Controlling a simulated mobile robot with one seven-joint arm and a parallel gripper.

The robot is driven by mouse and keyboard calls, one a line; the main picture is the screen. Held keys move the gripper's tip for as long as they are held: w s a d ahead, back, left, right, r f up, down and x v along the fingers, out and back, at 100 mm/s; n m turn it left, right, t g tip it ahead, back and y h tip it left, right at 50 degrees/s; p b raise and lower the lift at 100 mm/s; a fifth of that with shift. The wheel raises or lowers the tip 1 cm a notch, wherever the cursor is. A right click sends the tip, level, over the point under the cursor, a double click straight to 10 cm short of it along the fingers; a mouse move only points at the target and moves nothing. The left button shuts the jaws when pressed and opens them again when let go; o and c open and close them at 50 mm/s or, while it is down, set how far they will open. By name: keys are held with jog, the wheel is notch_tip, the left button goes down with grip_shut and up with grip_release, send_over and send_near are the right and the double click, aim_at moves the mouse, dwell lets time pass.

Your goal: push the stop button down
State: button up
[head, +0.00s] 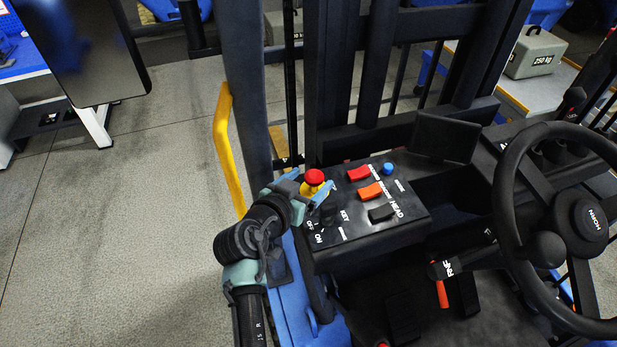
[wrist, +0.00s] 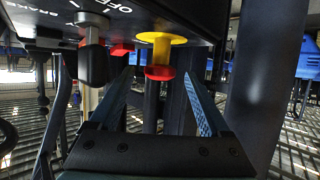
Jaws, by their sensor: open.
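The stop button is a red mushroom cap (head: 314,176) above a yellow collar (head: 310,190) at the left end of the black control panel. In the wrist view the red cap (wrist: 160,73) stands out from the yellow collar (wrist: 162,38), with a yellow stem between them. My gripper (head: 308,184) is at the panel's left edge, its blue fingers apart on either side of the button. In the wrist view my open gripper (wrist: 159,76) has the cap between its fingertips, with room on both sides. Nothing is held. I cannot tell exactly how deep the cap sits between the fingers.
The black panel (head: 345,240) also carries red (head: 359,173), orange (head: 371,190) and black (head: 383,213) switches and a blue knob (head: 388,168). A key switch (wrist: 93,62) hangs close by in the wrist view. A dark post (head: 245,90) and yellow handle (head: 226,150) stand beside my arm.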

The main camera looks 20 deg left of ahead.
jog(key=shift+w, duration=0.1)
jog(key=shift+c, duration=0.3)
grip_shut()
